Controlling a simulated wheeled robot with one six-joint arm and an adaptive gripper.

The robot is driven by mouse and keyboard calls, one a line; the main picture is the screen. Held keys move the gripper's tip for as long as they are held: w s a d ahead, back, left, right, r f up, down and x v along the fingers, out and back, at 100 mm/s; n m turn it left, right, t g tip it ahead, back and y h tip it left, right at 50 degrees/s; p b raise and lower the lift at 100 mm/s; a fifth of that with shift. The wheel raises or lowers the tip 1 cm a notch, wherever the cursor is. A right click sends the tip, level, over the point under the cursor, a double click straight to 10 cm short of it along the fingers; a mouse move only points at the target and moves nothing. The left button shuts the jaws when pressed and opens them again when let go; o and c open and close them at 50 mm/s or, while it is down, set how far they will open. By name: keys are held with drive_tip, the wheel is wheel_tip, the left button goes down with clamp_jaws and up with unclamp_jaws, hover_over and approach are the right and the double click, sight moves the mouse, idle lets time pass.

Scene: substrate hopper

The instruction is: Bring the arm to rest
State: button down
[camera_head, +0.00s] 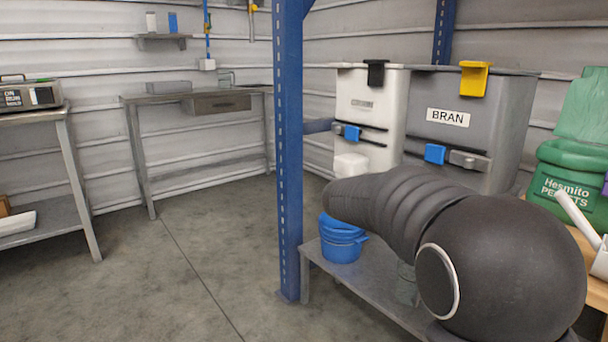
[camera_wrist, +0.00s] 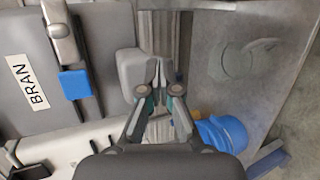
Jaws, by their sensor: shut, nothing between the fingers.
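My gripper (camera_wrist: 160,75) shows in the wrist view with its two fingertips together and nothing between them. It is in front of the hoppers, with a pale grey block (camera_wrist: 128,72) beside its tips; I cannot tell whether they touch. In the head view my dark arm fills the lower right and reaches left across the front of the hoppers. My gripper cannot be made out there.
A grey BRAN hopper (camera_head: 480,100) and a white hopper (camera_head: 368,105) stand behind my arm. A blue bucket (camera_head: 341,240) sits on a low metal shelf (camera_head: 335,272). A blue post (camera_head: 289,150) rises to the left. Open floor (camera_head: 190,260) lies beyond it.

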drive_tip(key=s+a+f+m+g+y+p, duration=0.1)
drive_tip(key=s+a+f+y, duration=0.15)
drive_tip(key=s, duration=0.45)
drive_tip(key=s+a+f+m+g+y+p, duration=0.1)
drive_tip(key=s+a+f+y+p, duration=0.2)
drive_tip(key=s, duration=0.4)
drive_tip(key=s+a+f+m+g+y, duration=0.1)
drive_tip(key=s+a+y, duration=0.1)
drive_tip(key=s+y, duration=0.35)
drive_tip(key=s+a+r+m+t+y+p, duration=0.1)
drive_tip(key=s+a+r+p, duration=0.1)
drive_tip(key=s, duration=0.5)
drive_tip(key=s+a+r+m+t+p, duration=0.1)
drive_tip(key=s+a+r+t+p, duration=0.1)
drive_tip(key=s+r+p, duration=0.2)
drive_tip(key=s+r, duration=0.2)
drive_tip(key=s, duration=0.1)
drive_tip(key=shift+s+a+m+y+p, duration=0.3)
drive_tip(key=shift+m+y, duration=0.1)
